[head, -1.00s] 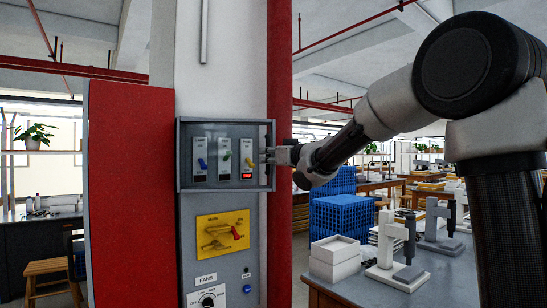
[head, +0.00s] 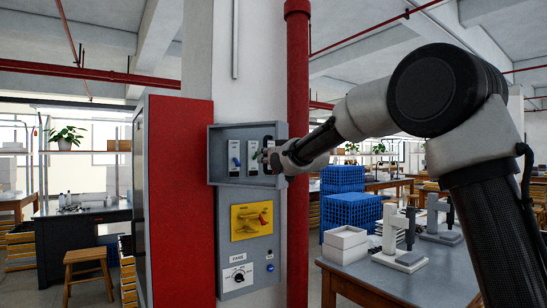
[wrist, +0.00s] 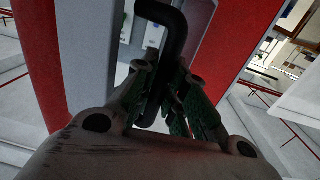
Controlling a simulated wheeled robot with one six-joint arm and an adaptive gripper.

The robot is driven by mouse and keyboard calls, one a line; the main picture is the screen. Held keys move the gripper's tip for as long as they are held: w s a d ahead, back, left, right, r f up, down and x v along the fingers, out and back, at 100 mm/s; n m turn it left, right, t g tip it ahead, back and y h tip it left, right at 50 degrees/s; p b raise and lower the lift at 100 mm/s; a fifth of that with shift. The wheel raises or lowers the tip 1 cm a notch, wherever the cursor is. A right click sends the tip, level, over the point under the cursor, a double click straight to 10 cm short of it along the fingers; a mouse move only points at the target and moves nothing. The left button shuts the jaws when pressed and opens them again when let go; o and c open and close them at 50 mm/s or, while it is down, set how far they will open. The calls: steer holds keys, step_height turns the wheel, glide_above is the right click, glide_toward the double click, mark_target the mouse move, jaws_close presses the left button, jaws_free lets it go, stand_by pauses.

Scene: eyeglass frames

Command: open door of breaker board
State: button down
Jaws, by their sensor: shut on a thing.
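The breaker board (head: 232,179) is a grey box with toggle switches, set on a grey panel in the middle of the head view. Its door front sits over the switches; how far it stands from the box is hard to tell. My gripper (head: 270,158) is at the right side of the box and covers part of it. In the wrist view, my gripper (wrist: 160,100) is shut on a black bent handle (wrist: 180,30), which runs down between the fingers.
Below the box are a yellow plate (head: 243,228) with a red lever and a fan dial (head: 237,277). A red panel (head: 181,200) stands left and a red pipe (head: 298,70) right. A table (head: 400,278) with white boxes and blue crates (head: 345,215) is at the right.

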steer(key=shift+s+a+r, duration=0.1)
steer(key=shift+s+a, duration=0.1)
steer(key=shift+a, duration=0.15)
steer(key=c, duration=1.5)
jaws_free()
steer(key=shift+o, duration=0.2)
steer(key=v, duration=1.2)
